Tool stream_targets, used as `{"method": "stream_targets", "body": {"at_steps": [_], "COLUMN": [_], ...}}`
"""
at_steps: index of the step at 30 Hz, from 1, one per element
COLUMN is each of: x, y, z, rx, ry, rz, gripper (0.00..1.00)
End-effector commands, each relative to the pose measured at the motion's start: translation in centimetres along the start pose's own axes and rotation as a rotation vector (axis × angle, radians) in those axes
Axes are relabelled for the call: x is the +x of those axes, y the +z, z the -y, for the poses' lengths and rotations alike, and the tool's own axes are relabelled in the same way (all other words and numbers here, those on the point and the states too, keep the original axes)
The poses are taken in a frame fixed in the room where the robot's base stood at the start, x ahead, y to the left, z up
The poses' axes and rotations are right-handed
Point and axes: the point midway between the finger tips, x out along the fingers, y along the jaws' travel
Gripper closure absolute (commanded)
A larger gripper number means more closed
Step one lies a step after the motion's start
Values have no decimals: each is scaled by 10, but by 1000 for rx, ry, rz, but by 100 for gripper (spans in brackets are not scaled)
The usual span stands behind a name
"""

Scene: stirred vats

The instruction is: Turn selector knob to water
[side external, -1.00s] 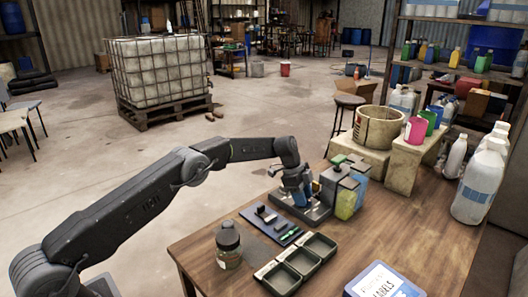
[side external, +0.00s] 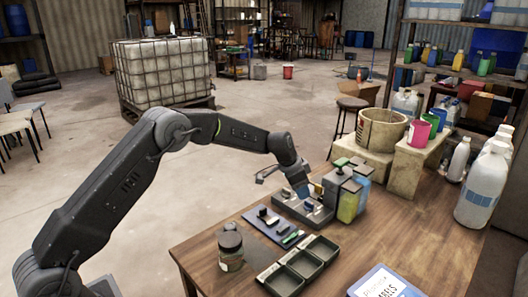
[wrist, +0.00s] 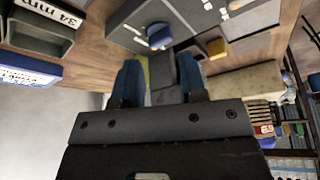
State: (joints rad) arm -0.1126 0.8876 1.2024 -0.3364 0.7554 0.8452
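The grey panel (side external: 291,207) lies on the wooden table beside the pump containers. A small blue knob (side external: 308,206) stands on it; in the wrist view a blue knob (wrist: 159,37) shows on a pale base, with a yellow knob (wrist: 217,47) to its right. I cannot read any water marking. My gripper (side external: 303,190) hangs just above the panel, tilted. In the wrist view its blue fingertips (wrist: 160,78) are apart, with grey and yellow-green surfaces beyond the gap and nothing seen held. The blue knob lies past the fingertips, apparently not touched.
Pump containers (side external: 349,200) stand close right of my gripper. A blue mat (side external: 262,224) with small parts, dark trays (side external: 304,262) and a lidded jar (side external: 230,247) are nearer the camera. A box of labels (side external: 382,284) lies at the front edge. The table's right front is clear.

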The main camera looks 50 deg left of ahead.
Motion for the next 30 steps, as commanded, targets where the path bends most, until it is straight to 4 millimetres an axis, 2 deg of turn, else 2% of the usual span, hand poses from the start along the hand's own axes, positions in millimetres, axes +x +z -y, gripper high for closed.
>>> {"method": "stream_targets", "body": {"at_steps": [1,13,30], "x": [-11,-88,-177], "y": [0,0,22], "z": [0,0,-57], "rx": [1,1,-98], "ry": [-1,0,-49], "rz": [-1,-1,-2], "gripper": [62,62,62]}}
